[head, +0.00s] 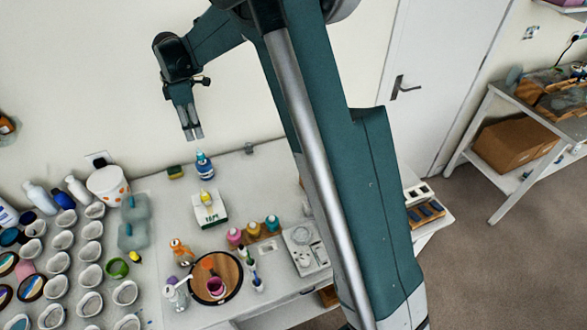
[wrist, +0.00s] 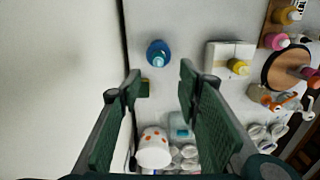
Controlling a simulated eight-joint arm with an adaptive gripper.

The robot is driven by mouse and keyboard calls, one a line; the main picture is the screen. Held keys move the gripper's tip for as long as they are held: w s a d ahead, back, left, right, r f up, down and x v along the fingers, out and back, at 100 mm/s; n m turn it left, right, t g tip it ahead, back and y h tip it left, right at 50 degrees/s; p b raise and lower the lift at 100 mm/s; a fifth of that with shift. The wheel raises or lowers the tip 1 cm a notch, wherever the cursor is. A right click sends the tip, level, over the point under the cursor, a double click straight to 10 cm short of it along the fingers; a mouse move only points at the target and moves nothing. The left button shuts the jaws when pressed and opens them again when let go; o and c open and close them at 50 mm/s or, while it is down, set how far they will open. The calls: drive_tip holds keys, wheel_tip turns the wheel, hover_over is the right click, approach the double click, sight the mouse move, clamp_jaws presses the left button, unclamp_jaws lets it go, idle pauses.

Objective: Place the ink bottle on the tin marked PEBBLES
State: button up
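A small dark-blue bottle with a light-blue top (head: 204,168), which looks like the ink bottle, stands upright near the back of the table. It also shows in the wrist view (wrist: 158,54), beyond the fingertips. My gripper (head: 193,136) hangs above and slightly left of it, pointing down. The fingers are apart and empty in the wrist view (wrist: 159,82). I cannot read PEBBLES on anything. A white pot with orange spots (head: 107,186) stands at the back left and shows low in the wrist view (wrist: 153,150).
A yellow bottle (head: 206,199) sits on a white labelled box (head: 210,213). A yellow-green sponge (head: 176,172) lies left of the blue bottle. Colored bottles stand on a wooden rack (head: 252,236). A round dark-rimmed board (head: 232,268) holds items. Several white cups crowd the left.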

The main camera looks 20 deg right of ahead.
drive_tip(key=s+d+r+m+t, duration=0.2)
drive_tip(key=s+d+r+m, duration=0.2)
drive_tip(key=s+d+r, duration=0.5)
drive_tip(key=s+d+r+m+t, duration=0.1)
drive_tip(key=s+d+r+m, duration=0.4)
drive_tip(key=s, duration=0.6)
drive_tip(key=s+d+f+m+t, duration=0.1)
drive_tip(key=s+d+m, duration=0.2)
drive_tip(key=s, duration=0.5)
drive_tip(key=s+d+m+t, duration=0.1)
drive_tip(key=s+d+m, duration=0.1)
drive_tip(key=s, duration=0.6)
drive_tip(key=s+d+f+m+t, duration=0.1)
drive_tip(key=s+d+m+t, duration=0.1)
drive_tip(key=s, duration=0.6)
drive_tip(key=shift+s+d+f+m, duration=0.35)
drive_tip(key=shift+d+m, duration=0.45)
drive_tip(key=shift+d, duration=0.15)
